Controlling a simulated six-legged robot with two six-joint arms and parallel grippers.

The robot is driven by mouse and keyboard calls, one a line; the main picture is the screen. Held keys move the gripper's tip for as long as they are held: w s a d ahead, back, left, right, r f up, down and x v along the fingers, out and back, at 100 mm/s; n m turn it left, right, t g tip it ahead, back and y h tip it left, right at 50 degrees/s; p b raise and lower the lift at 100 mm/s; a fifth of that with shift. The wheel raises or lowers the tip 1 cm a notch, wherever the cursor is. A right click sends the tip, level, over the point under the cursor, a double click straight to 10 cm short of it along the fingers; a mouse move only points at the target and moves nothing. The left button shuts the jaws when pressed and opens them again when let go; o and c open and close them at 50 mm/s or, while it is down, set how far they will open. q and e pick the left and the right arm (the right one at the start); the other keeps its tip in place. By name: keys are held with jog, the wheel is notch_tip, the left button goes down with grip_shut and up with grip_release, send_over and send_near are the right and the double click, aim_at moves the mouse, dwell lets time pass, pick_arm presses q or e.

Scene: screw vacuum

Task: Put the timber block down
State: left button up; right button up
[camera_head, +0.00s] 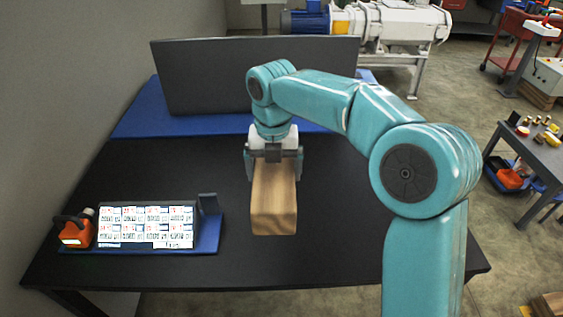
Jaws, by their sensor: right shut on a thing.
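The timber block (274,205) is a light brown wooden beam with its long side pointing toward me. It is at the middle of the black table (340,235). My right gripper (273,168) comes down from above and is shut on the block, with one finger on each side of its far part. I cannot tell whether the block's underside touches the table top. My left gripper does not show.
A dark panel (220,75) stands on a blue mat (146,116) at the table's back. A display board (148,226) and an orange container (75,230) are at the front left. The table right of the block is clear. A side table (528,150) stands at the right.

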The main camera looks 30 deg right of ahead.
aim_at(262, 189)
jog(key=a+f+m, duration=0.1)
jog(key=a+m, duration=0.1)
jog(key=s+a+f+m, duration=0.1)
jog(key=f+m, duration=0.1)
jog(key=m, duration=0.1)
jog(key=shift+a, duration=0.35)
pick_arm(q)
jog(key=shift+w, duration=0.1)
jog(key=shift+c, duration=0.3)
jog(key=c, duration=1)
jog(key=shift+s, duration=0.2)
pick_arm(e)
jog(key=s+a+f+m, duration=0.1)
jog(key=a+f+m, duration=0.1)
jog(key=m, duration=1)
jog(key=s+a+f+m, duration=0.1)
jog(key=f+m, duration=0.3)
jog(key=m, duration=0.8)
jog(key=shift+a, duration=0.7)
